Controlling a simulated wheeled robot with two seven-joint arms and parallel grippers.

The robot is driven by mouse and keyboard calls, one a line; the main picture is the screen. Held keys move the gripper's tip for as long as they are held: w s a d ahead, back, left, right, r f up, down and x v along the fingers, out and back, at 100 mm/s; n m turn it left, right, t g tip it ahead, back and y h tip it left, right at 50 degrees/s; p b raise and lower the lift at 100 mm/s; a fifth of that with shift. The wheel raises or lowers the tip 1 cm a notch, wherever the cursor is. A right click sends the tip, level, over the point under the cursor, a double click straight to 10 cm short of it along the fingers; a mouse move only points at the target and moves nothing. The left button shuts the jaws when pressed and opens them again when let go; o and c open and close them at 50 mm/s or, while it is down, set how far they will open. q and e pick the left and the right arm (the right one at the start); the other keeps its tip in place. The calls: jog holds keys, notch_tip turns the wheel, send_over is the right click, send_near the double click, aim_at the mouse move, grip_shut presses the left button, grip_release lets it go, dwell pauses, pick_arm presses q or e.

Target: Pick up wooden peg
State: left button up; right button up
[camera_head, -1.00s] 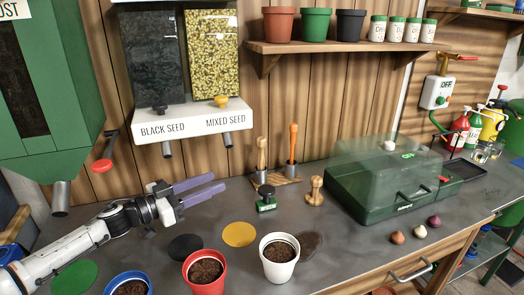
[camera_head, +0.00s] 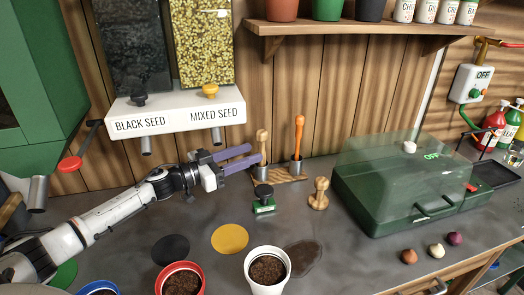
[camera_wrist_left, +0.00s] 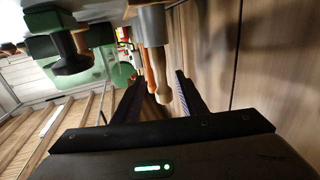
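The wooden peg (camera_head: 262,141) stands upright in a metal cup (camera_head: 262,171) on a small wooden stand (camera_head: 278,184) near the back wall. My left gripper (camera_head: 253,156) is open, with its two purple fingers pointing right at the peg's upper part. The fingertips are very close to it; I cannot tell whether they touch. In the left wrist view the peg (camera_wrist_left: 161,88) appears inverted, with its rounded end in the gap between the open fingers (camera_wrist_left: 158,88). My right gripper is not in view.
An orange-handled tool (camera_head: 298,135) stands in the other cup, just right of the peg. A green stamp (camera_head: 264,204) and a wooden tamper (camera_head: 319,194) sit in front. The seed dispenser (camera_head: 176,120) overhangs on the left. A green propagator box (camera_head: 385,200) stands right.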

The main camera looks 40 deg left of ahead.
aim_at(262, 149)
pick_arm(q)
jog(key=shift+x, duration=2.65)
jog(key=shift+c, duration=0.4)
grip_shut()
